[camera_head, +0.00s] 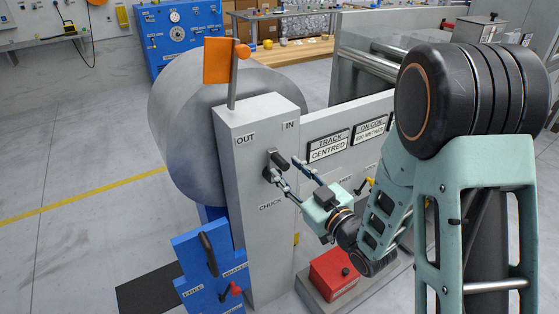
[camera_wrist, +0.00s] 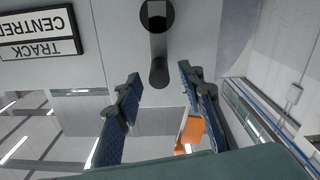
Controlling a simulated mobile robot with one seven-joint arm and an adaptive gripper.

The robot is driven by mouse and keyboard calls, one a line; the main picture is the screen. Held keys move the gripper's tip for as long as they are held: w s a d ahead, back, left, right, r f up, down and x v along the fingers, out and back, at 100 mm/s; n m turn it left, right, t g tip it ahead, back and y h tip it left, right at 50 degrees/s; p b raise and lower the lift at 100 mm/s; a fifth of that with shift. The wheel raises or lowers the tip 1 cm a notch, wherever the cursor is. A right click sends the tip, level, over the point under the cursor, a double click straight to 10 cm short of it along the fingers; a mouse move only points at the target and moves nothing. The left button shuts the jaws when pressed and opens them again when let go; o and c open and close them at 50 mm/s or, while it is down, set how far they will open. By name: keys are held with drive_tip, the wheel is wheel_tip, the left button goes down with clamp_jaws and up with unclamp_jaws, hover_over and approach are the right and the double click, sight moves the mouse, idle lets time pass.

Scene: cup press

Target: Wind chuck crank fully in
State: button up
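The chuck crank (camera_head: 278,160) is a small dark handle on the front face of a grey post (camera_head: 258,130), above the word CHUCK. OUT is printed at the upper left of that face and IN at the upper right. In the wrist view the crank (camera_wrist: 158,52) has a round dark hub at the top edge and an arm hanging towards the fingers. My gripper (camera_head: 284,167) is open, its fingertips close to the crank. In the wrist view my gripper (camera_wrist: 163,82) has one finger on each side of the crank's end, with visible gaps. I see no contact.
An orange flag (camera_head: 218,60) tops the post. A large grey roll (camera_head: 185,120) stands behind it. A blue panel with levers (camera_head: 195,280) is at lower left, and a red box (camera_head: 333,275) sits below my gripper. A TRACK CENTRED plate (camera_head: 328,147) is right of the post.

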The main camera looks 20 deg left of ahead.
sight(279, 161)
drive_tip(key=x, duration=0.5)
drive_tip(key=shift+w, duration=0.15)
clamp_jaws()
